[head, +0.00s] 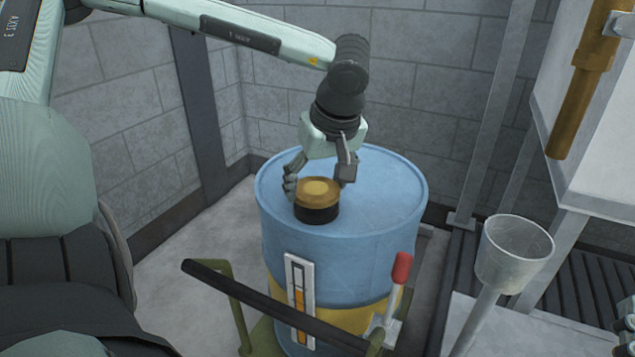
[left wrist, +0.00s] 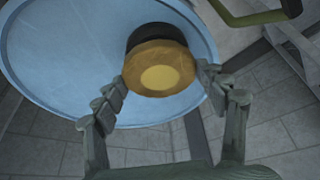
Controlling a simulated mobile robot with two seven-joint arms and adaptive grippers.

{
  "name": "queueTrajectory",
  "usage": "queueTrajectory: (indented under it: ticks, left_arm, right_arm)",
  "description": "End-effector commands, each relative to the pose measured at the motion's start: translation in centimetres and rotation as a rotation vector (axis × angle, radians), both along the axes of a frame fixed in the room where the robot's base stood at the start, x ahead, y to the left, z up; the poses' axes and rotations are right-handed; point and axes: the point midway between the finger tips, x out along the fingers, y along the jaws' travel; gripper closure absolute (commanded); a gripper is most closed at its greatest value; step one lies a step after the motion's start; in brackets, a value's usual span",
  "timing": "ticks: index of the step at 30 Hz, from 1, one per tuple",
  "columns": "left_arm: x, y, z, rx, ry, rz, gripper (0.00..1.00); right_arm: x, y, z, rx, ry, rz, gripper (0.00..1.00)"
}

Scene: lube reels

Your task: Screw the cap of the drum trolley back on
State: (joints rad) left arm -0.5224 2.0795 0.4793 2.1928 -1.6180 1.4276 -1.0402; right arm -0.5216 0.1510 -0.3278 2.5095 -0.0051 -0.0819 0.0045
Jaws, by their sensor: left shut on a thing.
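The cap (head: 317,190) is a brass-coloured disc with a paler round centre. It sits on a black neck (head: 316,213) on top of the blue drum (head: 385,190). My left gripper (head: 318,182) reaches down from above with a finger on each side of the cap. In the left wrist view, the cap (left wrist: 160,72) lies between the fingertips of my left gripper (left wrist: 163,82), with the black neck behind it. The gripper is shut on the cap. The cap looks level on the neck; its threads are hidden. A sliver of my right gripper (head: 625,325) may show at the right edge.
The drum stands on a green trolley with a black handle bar (head: 270,305). A red-topped lever (head: 401,268) and a level gauge (head: 299,290) are at its front. A grey funnel (head: 515,253) stands to the right. Block walls are close behind.

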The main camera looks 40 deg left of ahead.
Motion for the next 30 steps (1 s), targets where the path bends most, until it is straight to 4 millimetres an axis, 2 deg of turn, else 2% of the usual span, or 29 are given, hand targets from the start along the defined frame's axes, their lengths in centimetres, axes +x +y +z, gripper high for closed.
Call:
queueTrajectory:
  ticks: [1,3,6,12,16,26,30]
  left_arm:
    - [-0.04,0.02,-0.01,0.000,0.001,0.000,0.51]
    - [-0.04,0.02,-0.01,0.001,0.002,0.001,0.59]
    - [-0.07,0.04,-0.03,-0.001,0.000,-0.027,0.59]
    - [-0.22,0.13,0.16,-0.003,-0.004,-0.309,0.59]
    - [-0.27,0.18,0.08,-0.001,-0.002,-0.429,0.59]
    - [-0.31,0.19,-0.12,0.001,0.003,-0.451,0.59]
    - [-0.31,0.19,-0.13,0.001,0.003,-0.450,0.59]
  right_arm:
    - [0.00,0.00,0.00,0.000,0.000,0.000,0.60]
    - [0.00,0.00,-0.01,0.000,0.000,0.000,0.60]
    - [0.04,-0.01,-0.13,-0.001,0.003,-0.001,0.60]
    - [0.03,-0.02,0.12,0.000,0.002,-0.001,0.60]
    - [0.03,-0.02,0.42,0.000,0.002,-0.001,0.60]
    - [0.03,-0.02,0.31,-0.002,0.002,0.000,0.60]
    - [0.26,-0.14,-0.35,-0.015,0.028,-0.005,0.60]
